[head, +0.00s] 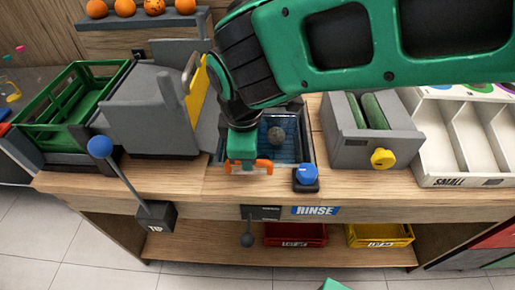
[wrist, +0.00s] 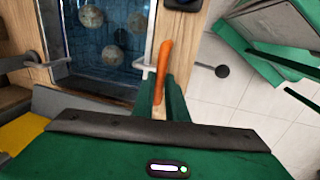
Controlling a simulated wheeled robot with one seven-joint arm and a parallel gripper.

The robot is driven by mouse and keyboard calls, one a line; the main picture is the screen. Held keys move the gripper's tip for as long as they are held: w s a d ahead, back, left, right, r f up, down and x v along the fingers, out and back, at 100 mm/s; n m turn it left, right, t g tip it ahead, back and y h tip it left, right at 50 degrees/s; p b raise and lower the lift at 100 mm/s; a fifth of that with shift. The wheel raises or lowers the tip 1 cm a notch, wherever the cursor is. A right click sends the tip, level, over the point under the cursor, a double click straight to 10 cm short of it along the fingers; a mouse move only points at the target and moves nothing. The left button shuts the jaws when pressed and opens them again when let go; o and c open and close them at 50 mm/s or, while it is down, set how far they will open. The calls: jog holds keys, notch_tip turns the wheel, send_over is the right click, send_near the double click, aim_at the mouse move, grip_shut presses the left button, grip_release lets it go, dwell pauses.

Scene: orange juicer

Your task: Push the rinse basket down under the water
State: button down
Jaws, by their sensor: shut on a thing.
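The rinse basin (head: 307,150) is a dark tub with blue water, set into the wooden counter. The rinse basket (wrist: 80,57) shows in the wrist view as a dark mesh inside the basin, with greyish round fruits (wrist: 113,53) in it. One such fruit (head: 277,135) shows in the head view. My gripper (head: 248,160) is at the basin's front left and is shut on the orange basket handle (head: 262,167). The handle also stands between my fingers in the wrist view (wrist: 164,62). My gripper hides part of the basin. I cannot tell how deep the basket sits.
A blue button (head: 306,174) sits at the basin's front right. A grey machine with a yellow knob (head: 383,158) stands to the right. A grey chute (head: 150,112), green crate (head: 70,112) and blue-knobbed lever (head: 100,147) are to the left. White sorting trays (head: 470,135) lie far right.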

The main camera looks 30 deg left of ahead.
jog(key=shift+w+d+f, duration=0.15)
jog(key=shift+f, duration=0.05)
jog(key=c, duration=1.8)
grip_release()
jog(key=shift+o, duration=0.2)
jog(key=shift+r, duration=0.15)
jog(key=shift+r, duration=0.25)
notch_tip(320, 180, up, 10)
jog(key=s, duration=0.1)
jog(key=shift+s+d, duration=0.4)
jog(key=shift+f, duration=0.1)
